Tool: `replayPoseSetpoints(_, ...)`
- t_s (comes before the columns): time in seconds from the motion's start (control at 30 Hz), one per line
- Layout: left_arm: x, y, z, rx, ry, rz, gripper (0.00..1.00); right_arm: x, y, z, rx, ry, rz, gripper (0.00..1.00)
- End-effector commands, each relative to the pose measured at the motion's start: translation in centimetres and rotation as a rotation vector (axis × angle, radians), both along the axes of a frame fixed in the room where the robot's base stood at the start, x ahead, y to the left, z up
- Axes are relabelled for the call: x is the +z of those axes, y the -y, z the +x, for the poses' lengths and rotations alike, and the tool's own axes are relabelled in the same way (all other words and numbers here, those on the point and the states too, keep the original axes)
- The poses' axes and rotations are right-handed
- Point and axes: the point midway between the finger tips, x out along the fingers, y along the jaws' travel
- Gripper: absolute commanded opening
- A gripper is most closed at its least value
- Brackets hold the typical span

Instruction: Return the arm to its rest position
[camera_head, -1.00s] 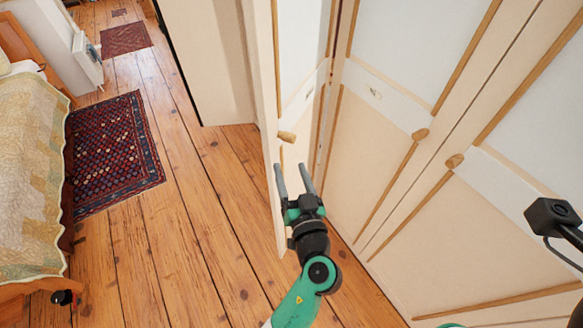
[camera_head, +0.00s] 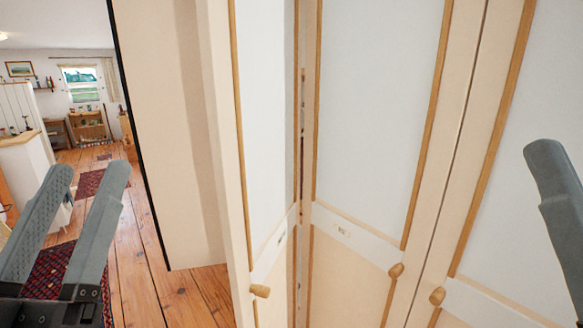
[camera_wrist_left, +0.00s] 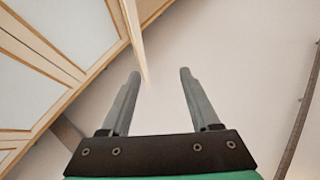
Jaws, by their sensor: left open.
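My left gripper (camera_head: 89,172) is raised at the left of the head view, its two grey fingers spread apart with nothing between them. It also shows open and empty in the left wrist view (camera_wrist_left: 160,74), pointing up past the tops of the cupboard doors toward a plain pale surface. Part of my right gripper (camera_head: 556,200), one grey finger, shows at the right edge of the head view. The rest of it is cut off, so its opening is hidden.
A cream cupboard door (camera_head: 265,130) with a wooden knob (camera_head: 260,291) stands ajar in the middle. Other cupboard doors (camera_head: 375,120) fill the right. A tall cream panel (camera_head: 165,130) stands behind the left gripper. Wooden floor (camera_head: 140,285) and a red rug (camera_head: 88,184) lie at left.

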Motion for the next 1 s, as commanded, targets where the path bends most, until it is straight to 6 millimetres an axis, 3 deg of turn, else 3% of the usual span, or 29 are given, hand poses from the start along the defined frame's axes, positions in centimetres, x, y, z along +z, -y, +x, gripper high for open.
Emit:
replayPoseSetpoints(0.03,2.2,-0.4,-3.2,-0.009,0.094,0.036,0.62,0.0,0.0,0.0,0.0,0.0,0.0,0.5)
replayPoseSetpoints(0.07,3.3,-0.4,-5.1,-0.015,0.148,0.063,0.62,0.0,0.0,0.0,0.0,0.0,0.0,0.5)
replayPoseSetpoints(0.1,6.4,-0.2,-6.0,-0.021,0.173,0.079,0.62,2.6,0.0,0.1,0.0,-0.003,0.0,0.5)
replayPoseSetpoints(0.2,11.6,0.0,-5.5,-0.025,0.158,0.075,0.62,8.3,0.0,-0.1,0.0,0.002,0.0,0.5)
replayPoseSetpoints(0.3,15.9,0.0,-5.4,-0.025,0.157,0.073,0.62,12.6,0.0,0.0,0.0,0.002,0.0,0.5)
replayPoseSetpoints(0.43,20.0,0.0,-5.4,-0.025,0.155,0.073,0.62,16.7,0.0,0.0,0.0,0.001,0.0,0.5)
replayPoseSetpoints(0.57,21.5,0.0,-5.3,-0.026,0.154,0.073,0.62,18.2,0.0,0.0,0.0,0.0,0.0,0.5)
replayPoseSetpoints(1.0,21.1,0.0,-5.3,-0.025,0.154,0.071,0.62,17.8,0.0,0.0,0.0,-0.001,0.0,0.5)
